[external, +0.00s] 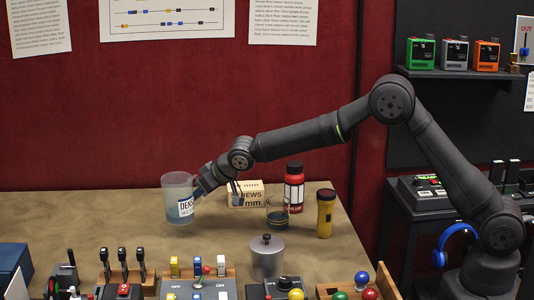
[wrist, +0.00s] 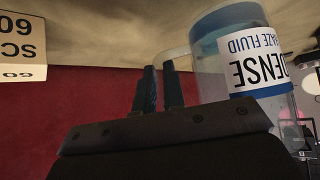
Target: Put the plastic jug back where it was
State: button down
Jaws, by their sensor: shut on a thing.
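The plastic jug (external: 178,189) is clear with a bluish tint and a white and blue label reading "DENSE". In the external view it is upright at the left of the table's back part. My gripper (external: 200,190) reaches it from the right and is shut on its handle side. In the wrist view the jug (wrist: 240,60) appears upside down at the right, with its handle by my gripper's fingers (wrist: 163,88). I cannot tell whether the jug's base touches the table.
A box of screws (external: 244,195), a dark-liquid glass (external: 278,218), a red bottle (external: 294,187) and a yellow flashlight (external: 325,213) stand right of the jug. A metal canister (external: 266,257) and several switches and buttons line the front. The table (external: 110,215) is clear left of the jug.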

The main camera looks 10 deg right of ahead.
jog(key=shift+s+a+f, duration=0.3)
jog(key=shift+a+f, duration=0.05)
jog(key=shift+a, duration=0.15)
jog(key=shift+f, duration=2)
jog(key=c, duration=1.5)
grip_release()
jog(key=shift+f, duration=0.15)
jog(key=shift+s+d+r, duration=0.1)
jog(key=shift+d+r, duration=0.05)
jog(key=shift+r, duration=0.2)
jog(key=v, duration=1.1)
jog(key=shift+s+d+r, duration=0.15)
jog(key=shift+d, duration=0.1)
